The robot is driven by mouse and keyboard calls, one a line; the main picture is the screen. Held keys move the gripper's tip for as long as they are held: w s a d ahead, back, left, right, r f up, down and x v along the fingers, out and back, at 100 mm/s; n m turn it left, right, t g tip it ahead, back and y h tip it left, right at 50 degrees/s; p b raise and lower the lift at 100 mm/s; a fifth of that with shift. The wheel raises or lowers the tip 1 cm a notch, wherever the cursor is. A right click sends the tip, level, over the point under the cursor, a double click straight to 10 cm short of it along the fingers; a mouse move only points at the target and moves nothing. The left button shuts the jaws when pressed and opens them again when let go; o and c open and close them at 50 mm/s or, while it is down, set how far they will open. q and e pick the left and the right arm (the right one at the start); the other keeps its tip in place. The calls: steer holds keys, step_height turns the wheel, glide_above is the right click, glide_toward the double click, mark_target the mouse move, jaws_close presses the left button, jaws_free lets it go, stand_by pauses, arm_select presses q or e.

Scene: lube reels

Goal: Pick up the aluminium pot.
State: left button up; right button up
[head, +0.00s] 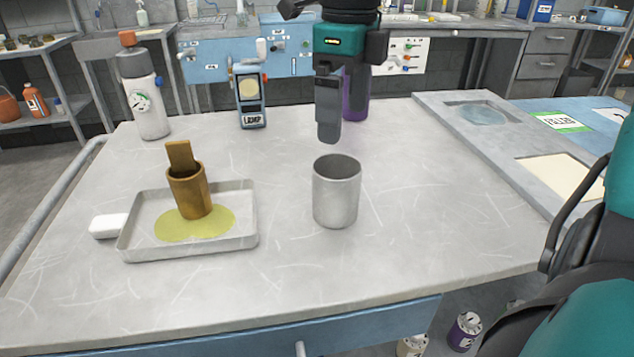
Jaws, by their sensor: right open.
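The aluminium pot (336,199) is a plain grey, open-topped cylinder standing upright on the table, a little right of the middle in the head view. My right gripper (329,132) points down, with its fingertips just above the pot's far rim in the picture. A gap shows between them, and the gripper does not touch the pot. How far behind the rim it hangs I cannot tell. It is seen edge-on, open, with nothing held. My left gripper is not in view.
A metal tray (130,244) with a brown cup (188,195) in a yellow puddle lies left of the pot. Behind stand a grey bottle (146,100), a lamp tester (250,100) and a purple cylinder (356,95). The table (430,220) right of the pot is clear.

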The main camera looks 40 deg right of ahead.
mark_target(337, 182)
steer(key=shift+a+f+b, duration=0.15)
steer(key=shift+f+b, duration=0.2)
steer(key=shift+f, duration=1.7)
steer(key=shift+a+f+b, duration=0.15)
steer(key=shift+f+b, duration=0.2)
steer(key=shift+f, duration=1.75)
steer(key=shift+a+f+b, duration=0.15)
steer(key=shift+f+b, duration=0.2)
steer(key=shift+f, duration=1.7)
steer(key=c, duration=1)
steer(key=shift+r, duration=0.15)
